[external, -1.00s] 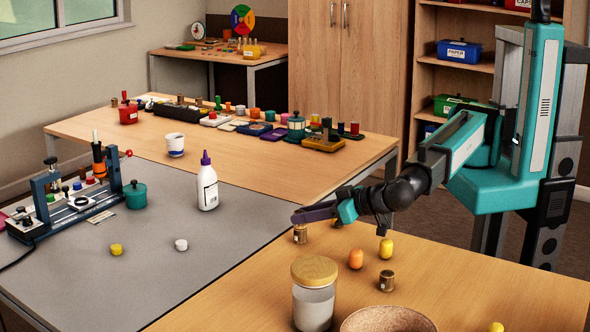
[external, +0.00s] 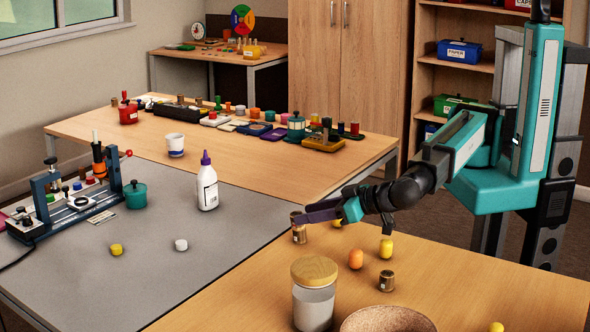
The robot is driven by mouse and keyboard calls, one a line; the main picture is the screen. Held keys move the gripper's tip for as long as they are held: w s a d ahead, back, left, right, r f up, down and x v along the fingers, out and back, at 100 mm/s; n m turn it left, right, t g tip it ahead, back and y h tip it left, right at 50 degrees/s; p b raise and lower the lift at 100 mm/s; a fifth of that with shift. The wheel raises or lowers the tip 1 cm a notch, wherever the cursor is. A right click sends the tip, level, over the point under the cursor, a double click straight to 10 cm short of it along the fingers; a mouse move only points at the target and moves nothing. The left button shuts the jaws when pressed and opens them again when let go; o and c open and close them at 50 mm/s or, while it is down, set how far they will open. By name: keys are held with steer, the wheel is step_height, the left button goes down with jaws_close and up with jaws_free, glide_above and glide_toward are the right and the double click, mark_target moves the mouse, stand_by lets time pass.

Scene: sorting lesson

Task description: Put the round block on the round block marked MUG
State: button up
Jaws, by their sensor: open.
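A small brown round block (external: 296,217) stands on top of another brown round block (external: 300,236) near the left edge of the wooden table. The lower block carries a marking too small to read; the upper one looks slightly offset to the left. My gripper (external: 308,214) is open, its purple fingers level with the upper block and just right of it. Whether a finger still touches or surrounds that block I cannot tell. A third brown round block (external: 387,281) with a small pale marking stands apart on the table, to the right.
Orange (external: 356,259) and yellow (external: 386,248) blocks stand under my arm. A lidded jar (external: 314,303) and a cork-coloured bowl (external: 388,320) are in front. A white glue bottle (external: 207,188) stands on the grey mat (external: 150,268) at left.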

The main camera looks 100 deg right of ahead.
steer(key=v, duration=1)
steer(key=shift+s+a, duration=0.15)
steer(key=shift+s, duration=0.1)
stand_by(0.3)
